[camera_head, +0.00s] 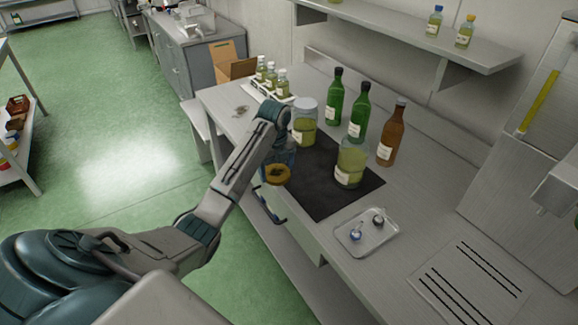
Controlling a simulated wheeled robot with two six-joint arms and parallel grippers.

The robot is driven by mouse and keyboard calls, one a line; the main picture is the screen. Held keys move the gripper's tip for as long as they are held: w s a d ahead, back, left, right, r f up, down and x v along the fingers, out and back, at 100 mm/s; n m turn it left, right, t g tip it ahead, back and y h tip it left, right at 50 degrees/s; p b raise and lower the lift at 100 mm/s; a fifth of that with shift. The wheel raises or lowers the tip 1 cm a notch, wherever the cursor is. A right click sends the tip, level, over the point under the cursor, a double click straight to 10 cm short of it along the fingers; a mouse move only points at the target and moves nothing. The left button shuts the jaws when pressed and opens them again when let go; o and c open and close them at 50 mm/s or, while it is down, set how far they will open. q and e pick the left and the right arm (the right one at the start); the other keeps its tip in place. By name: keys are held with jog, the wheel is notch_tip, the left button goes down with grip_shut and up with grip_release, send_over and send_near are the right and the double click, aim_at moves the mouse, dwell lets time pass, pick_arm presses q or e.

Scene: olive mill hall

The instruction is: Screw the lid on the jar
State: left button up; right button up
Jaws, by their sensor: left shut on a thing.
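My left gripper (277,166) is at the front-left edge of the dark mat (323,197), pointing down. It is shut on a round gold-orange lid (277,175), partly hidden by the gripper. A glass jar (351,164) with yellow-green contents and a white label stands upright on the mat, to the right of the gripper and apart from it. I see no lid on it. A second jar (304,122) with similar contents and a pale top stands behind the gripper, partly hidden by my arm. My right gripper is not in view.
Two green bottles (335,98) (358,112) and a brown bottle (391,135) stand behind the jars. A small tray (367,233) with two small items lies in front of the mat. A rack of small bottles (272,80) and a cardboard box (231,62) are at the back left.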

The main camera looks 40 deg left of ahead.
pick_arm(q)
jog(key=s+p, duration=0.1)
jog(key=s, duration=0.7)
jog(key=shift+a+r+p, duration=0.35)
jog(key=shift+p, duration=0.05)
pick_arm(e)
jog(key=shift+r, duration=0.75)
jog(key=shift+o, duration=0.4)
